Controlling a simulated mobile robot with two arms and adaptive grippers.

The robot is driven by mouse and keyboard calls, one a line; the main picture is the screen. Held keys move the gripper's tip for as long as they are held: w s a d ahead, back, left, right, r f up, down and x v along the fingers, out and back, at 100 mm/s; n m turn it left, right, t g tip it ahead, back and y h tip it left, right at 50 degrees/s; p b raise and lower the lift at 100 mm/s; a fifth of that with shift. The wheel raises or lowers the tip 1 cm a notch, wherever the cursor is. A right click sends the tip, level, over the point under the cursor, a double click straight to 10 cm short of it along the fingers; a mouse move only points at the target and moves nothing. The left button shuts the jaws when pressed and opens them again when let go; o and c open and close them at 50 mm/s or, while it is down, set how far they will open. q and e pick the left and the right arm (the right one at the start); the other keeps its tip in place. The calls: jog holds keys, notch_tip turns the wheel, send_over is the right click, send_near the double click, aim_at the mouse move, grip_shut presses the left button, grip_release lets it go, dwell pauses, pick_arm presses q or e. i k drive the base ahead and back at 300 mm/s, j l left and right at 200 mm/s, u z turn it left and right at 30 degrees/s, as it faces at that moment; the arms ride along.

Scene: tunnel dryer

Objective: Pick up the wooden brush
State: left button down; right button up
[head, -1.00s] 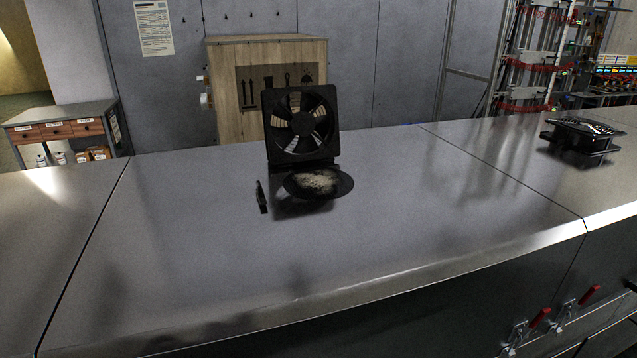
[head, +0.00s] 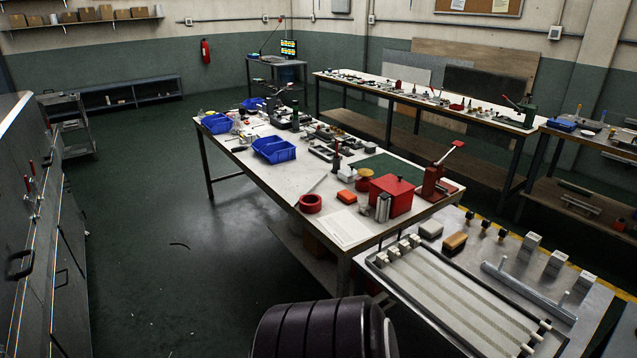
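A small block with a brown, wood-coloured top and a dark lower part, which looks like the wooden brush (head: 454,243), lies on the grey metal table (head: 592,318) at the lower right of the head view. It sits just behind the white tray with long rails, to the right of a grey-white block. Its bristles are too small to make out clearly. Neither of my grippers shows in the head view.
A long white worktable (head: 225,150) carries blue bins (head: 273,149), a red box (head: 391,197) and a red hand press (head: 436,180). The railed tray (head: 450,300) fills the near table's front. Dark floor (head: 160,240) lies open at left beside grey cabinets (head: 30,220).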

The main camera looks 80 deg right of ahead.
aim_at(457, 240)
jog(key=z, duration=4.05)
jog(key=j+z, duration=0.45)
jog(key=j, duration=0.15)
jog(key=j+z, duration=0.4)
jog(key=j, duration=0.2)
jog(key=k+j+z, duration=0.15)
jog(key=j+z, duration=0.3)
jog(key=j, duration=0.1)
